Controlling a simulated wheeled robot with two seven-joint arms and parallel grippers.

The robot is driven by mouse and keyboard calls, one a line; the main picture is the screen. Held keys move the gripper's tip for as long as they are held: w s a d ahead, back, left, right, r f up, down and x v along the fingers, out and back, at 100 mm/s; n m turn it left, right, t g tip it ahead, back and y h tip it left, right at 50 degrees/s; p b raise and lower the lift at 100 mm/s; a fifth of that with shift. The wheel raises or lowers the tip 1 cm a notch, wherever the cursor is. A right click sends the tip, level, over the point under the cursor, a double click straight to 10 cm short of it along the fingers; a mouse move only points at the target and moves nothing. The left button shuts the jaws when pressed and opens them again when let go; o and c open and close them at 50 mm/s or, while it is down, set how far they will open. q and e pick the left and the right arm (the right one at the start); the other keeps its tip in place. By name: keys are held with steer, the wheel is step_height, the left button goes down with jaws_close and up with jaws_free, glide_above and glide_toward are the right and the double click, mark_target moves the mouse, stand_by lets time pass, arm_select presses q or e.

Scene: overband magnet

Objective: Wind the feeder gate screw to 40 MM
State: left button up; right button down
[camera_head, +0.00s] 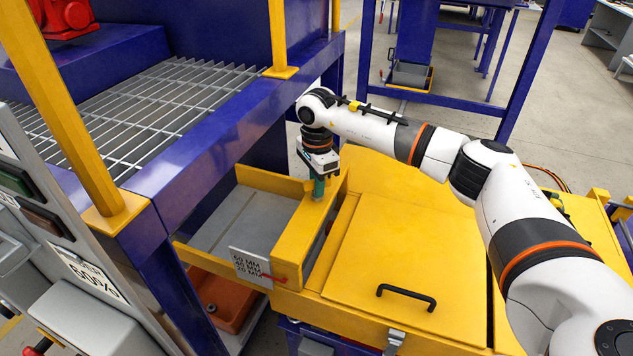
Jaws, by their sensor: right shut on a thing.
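My right gripper (318,178) points down at the top of the yellow feeder frame and is shut on the green feeder gate screw handle (319,188). The gripper hides part of the handle. A white scale plate (250,266) on the front of the feeder is marked 60 MM, 40 MM and 20 MM from top to bottom. A red pointer (272,279) lies across its lower right part, near the 20 MM line; its exact reading is too small to tell. My left gripper is not in view.
A yellow cover with a black handle (406,297) lies right of the feeder. A blue frame with a metal grating (170,100) and yellow posts stands at the left. An orange bin (222,300) sits below the feeder. A grey control panel (60,225) stands at the left edge.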

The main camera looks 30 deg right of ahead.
steer(key=shift+n, duration=0.3)
steer(key=n, duration=0.3)
steer(key=shift+b, duration=0.3)
steer(key=shift+n, duration=0.8)
steer(key=n, duration=0.3)
steer(key=shift+b, duration=0.3)
steer(key=c, duration=1.8)
jaws_free()
steer(key=shift+n, duration=0.3)
steer(key=o, duration=0.5)
